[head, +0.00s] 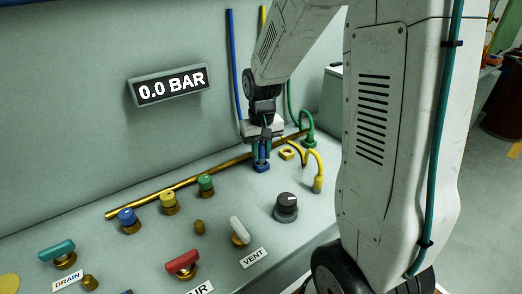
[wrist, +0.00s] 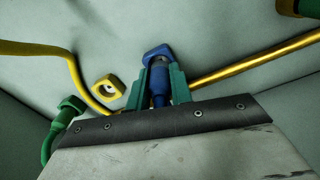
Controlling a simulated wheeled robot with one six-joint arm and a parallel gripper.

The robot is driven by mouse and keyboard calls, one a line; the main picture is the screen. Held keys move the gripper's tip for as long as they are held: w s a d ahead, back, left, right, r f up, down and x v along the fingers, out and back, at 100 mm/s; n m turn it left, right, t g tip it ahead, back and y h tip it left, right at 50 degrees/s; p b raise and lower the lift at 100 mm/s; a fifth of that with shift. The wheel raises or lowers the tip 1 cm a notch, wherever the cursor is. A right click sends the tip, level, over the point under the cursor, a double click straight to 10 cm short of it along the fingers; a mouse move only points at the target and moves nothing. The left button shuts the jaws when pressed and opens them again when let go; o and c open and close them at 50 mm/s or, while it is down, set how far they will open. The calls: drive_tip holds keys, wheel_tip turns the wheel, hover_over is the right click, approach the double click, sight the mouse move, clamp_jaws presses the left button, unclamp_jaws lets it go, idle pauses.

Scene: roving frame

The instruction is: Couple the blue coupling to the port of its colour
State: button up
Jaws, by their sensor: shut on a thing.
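My gripper (head: 262,152) is shut on the blue coupling (wrist: 159,82), with its two green fingers on either side of it in the wrist view. A blue square collar (head: 262,168) shows at the coupling's lower end; whether the coupling sits in it or just above it I cannot tell. The collar also shows in the wrist view (wrist: 156,52). The blue-topped port (head: 127,215) stands on a brass base on the bench, well to the left of my gripper. A blue hose (head: 234,65) runs down the wall behind.
Yellow (head: 169,199) and green (head: 205,182) ports stand beside the blue one. A brass pipe (head: 160,193) runs behind them. The yellow coupling (head: 317,185), an empty yellow collar (head: 287,153), a dark knob (head: 286,205) and a white vent lever (head: 239,230) are nearby.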

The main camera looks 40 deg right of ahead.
sight(262, 144)
drive_tip(key=shift+f, duration=0.65)
drive_tip(key=o, duration=1)
wheel_tip(262, 144, up, 8)
drive_tip(key=shift+f, duration=0.15)
drive_tip(key=s+a+r+n, duration=0.1)
drive_tip(key=s+a+r, duration=0.2)
drive_tip(key=s, duration=0.4)
drive_tip(key=s+a+r+n+t, duration=0.1)
drive_tip(key=s+a+r, duration=0.2)
drive_tip(key=s, duration=0.5)
drive_tip(key=s+a+r+n, duration=0.1)
drive_tip(key=s+a+r, duration=0.2)
drive_tip(key=s, duration=0.4)
drive_tip(key=shift+s+a, duration=0.3)
drive_tip(key=shift+a, duration=0.3)
